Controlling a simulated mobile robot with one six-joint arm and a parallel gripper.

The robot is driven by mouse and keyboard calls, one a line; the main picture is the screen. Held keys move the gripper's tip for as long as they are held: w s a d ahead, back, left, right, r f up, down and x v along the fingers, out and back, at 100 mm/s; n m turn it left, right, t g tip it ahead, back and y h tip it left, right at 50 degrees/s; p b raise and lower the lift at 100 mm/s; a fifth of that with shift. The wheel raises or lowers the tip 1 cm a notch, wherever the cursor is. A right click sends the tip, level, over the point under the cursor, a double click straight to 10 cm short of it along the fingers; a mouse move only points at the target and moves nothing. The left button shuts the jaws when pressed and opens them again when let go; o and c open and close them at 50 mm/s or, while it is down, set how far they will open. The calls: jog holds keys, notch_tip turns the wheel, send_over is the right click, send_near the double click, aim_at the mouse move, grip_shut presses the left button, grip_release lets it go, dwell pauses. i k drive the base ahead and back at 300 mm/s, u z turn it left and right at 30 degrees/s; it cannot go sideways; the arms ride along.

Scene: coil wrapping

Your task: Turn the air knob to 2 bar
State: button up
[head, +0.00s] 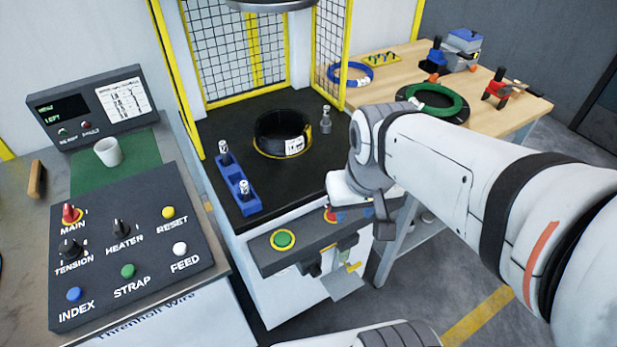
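No knob marked for air can be read in the head view, and no pressure reading can be made out. Small dark fittings (312,263) sit on the front of the wrapping machine, below its green button (283,239). My arm reaches in from the right, and my gripper (383,222) is at the right end of the machine's front panel (300,252). It is near a red button (330,215), partly covering that end. The fingers are small and dark, and I cannot tell whether they are open or touching anything.
A console (135,250) at left carries MAIN, TENSION and HEATER knobs and several buttons. A black coil (283,132) lies on the machine bed beside a blue holder (238,188). A wooden table (395,75) with a green coil stands at right. Yellow-framed mesh guards flank the bed.

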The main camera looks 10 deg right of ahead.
aim_at(314, 270)
jog(key=z, duration=1.1)
jog(key=k, duration=1.8)
jog(key=u, duration=0.5)
jog(key=i, duration=1.5)
jog(key=u, duration=0.05)
